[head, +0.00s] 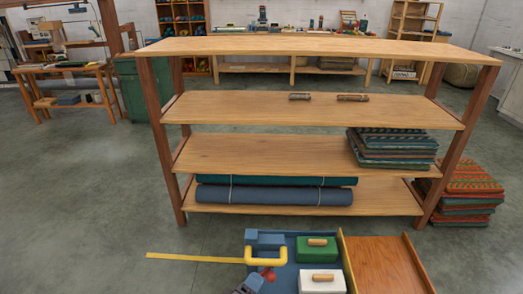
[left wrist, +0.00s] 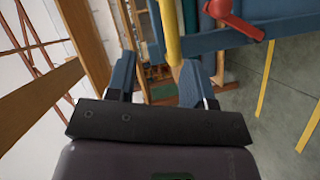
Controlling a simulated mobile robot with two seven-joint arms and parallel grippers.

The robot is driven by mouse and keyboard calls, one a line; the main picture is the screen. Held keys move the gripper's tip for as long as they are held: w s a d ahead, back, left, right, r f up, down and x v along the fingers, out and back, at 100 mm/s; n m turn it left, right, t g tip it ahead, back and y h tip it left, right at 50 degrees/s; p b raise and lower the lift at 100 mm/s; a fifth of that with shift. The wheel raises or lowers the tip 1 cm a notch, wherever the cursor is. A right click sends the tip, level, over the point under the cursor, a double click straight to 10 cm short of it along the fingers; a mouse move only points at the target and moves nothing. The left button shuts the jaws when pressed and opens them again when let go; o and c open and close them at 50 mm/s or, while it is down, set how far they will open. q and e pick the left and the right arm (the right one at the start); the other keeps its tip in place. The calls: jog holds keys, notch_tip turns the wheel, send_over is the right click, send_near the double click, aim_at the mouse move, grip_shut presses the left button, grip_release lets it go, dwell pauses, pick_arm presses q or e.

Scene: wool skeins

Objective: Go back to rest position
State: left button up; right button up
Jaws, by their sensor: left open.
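My right gripper is in neither view.
A wooden shelf unit (head: 310,151) stands ahead, with two small brownish rolls (head: 352,97), folded textiles (head: 392,146) and blue rolls (head: 270,196). More folded textiles (head: 466,190) are stacked on the floor at right.

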pick_arm(q)
jog(key=s+a+r+m+y+p, duration=0.25)
jog(key=s+a+r+m, duration=0.2)
jog(key=a, duration=0.35)
jog(key=s+a+r+m+y+p, duration=0.2)
jog(key=s+a+r+m+p, duration=0.1)
jog(key=s+a+m, duration=0.3)
jog(key=s+a+g+y+p, duration=0.1)
jog(key=s+a+p, duration=0.1)
jog(key=s+a, duration=0.3)
jog(key=s+a+g+y+p, duration=0.1)
jog(key=s+a, duration=0.4)
jog(key=s, duration=0.7)
jog(key=shift+a+f+g+p, duration=0.15)
jog(key=shift+a+g+p, duration=0.1)
jog(key=shift+g+p, duration=0.2)
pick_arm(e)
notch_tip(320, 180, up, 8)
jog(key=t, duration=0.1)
pick_arm(q)
jog(key=shift+y, duration=0.25)
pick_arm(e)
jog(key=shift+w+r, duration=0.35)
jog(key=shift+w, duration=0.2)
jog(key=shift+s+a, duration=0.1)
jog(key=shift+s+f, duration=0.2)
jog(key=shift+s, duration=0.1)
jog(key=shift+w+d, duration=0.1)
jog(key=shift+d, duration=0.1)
